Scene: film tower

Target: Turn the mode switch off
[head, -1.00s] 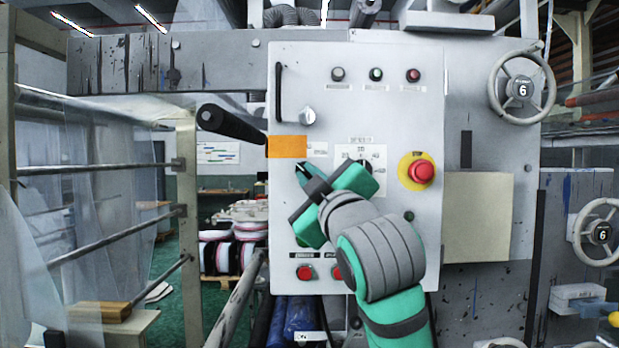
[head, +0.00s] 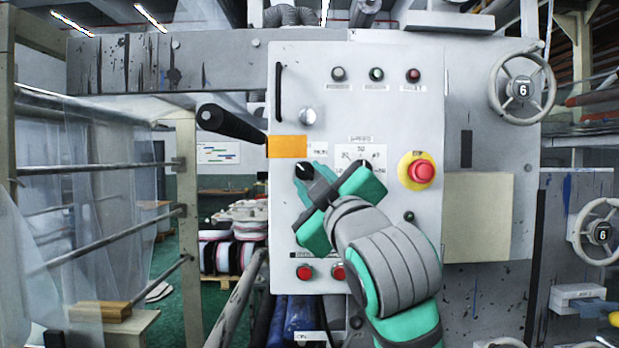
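A grey control panel (head: 420,260) faces me. A small black knob (head: 304,170) sits on its left side, below an orange plate. A white dial plate (head: 360,152) with several marks is to its right, and its own knob is partly hidden by my gripper. The small lettering is too blurred to tell which one is the mode switch. My gripper (head: 308,183) is in front of the panel, with its teal fingertips apart around the black knob. I cannot tell whether they touch it. My wrist covers the panel's lower middle.
A red stop button (head: 422,171) on a yellow ring is right of my gripper. Red buttons (head: 305,272) are below it. A black bar handle (head: 230,123) juts out at left. A round silver knob (head: 308,116) and a row of lamps (head: 376,74) are above.

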